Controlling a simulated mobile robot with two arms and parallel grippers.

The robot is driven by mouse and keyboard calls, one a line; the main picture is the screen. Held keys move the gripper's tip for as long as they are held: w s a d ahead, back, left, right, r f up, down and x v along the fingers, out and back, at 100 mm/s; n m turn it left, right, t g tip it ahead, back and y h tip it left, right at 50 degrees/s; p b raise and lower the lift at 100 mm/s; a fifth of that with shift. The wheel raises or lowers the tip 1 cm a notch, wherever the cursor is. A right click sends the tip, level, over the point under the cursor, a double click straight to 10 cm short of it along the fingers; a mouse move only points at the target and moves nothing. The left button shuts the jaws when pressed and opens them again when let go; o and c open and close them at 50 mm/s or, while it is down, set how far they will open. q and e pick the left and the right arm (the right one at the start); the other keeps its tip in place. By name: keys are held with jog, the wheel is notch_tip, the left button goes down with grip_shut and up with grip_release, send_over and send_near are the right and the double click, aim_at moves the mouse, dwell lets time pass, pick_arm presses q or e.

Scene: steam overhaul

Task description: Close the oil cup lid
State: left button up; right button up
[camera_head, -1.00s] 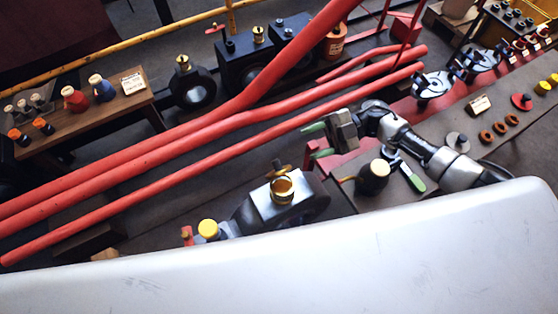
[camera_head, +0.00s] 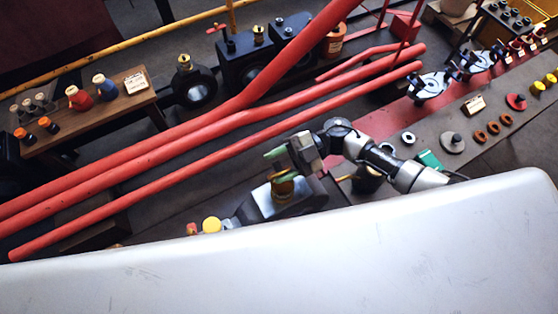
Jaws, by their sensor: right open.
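The brass oil cup (camera_head: 284,191) stands on the dark rod end with a bright top face (camera_head: 262,203), just above the pale curved surface in front. My right gripper (camera_head: 276,165) is open, with green fingertips, directly over and behind the cup's mouth. Its lower finger overlaps the cup's rim in the picture. The lid, which stood raised behind the cup earlier, is mostly hidden by the fingers; I cannot tell whether they touch it. My left gripper is not in view.
Long red pipes (camera_head: 150,153) run diagonally behind the cup. A dark oil can (camera_head: 367,182) stands close to its right, under my right arm. A yellow cap (camera_head: 211,225) is at its left. The large pale curved surface (camera_head: 300,255) fills the foreground.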

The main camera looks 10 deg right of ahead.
jog(key=c, duration=0.8)
jog(key=shift+o, duration=0.2)
jog(key=n+b, duration=0.1)
jog(key=s+n+b, duration=0.1)
jog(key=n+b, duration=0.1)
jog(key=s+f+n+b, duration=0.1)
jog(key=n+b, duration=0.1)
jog(key=shift+d+f, duration=0.1)
jog(key=shift+d, duration=0.25)
jog(key=shift+s+d+n+b, duration=0.1)
jog(key=shift+s+n+b, duration=0.1)
jog(key=shift+n+b, duration=0.7)
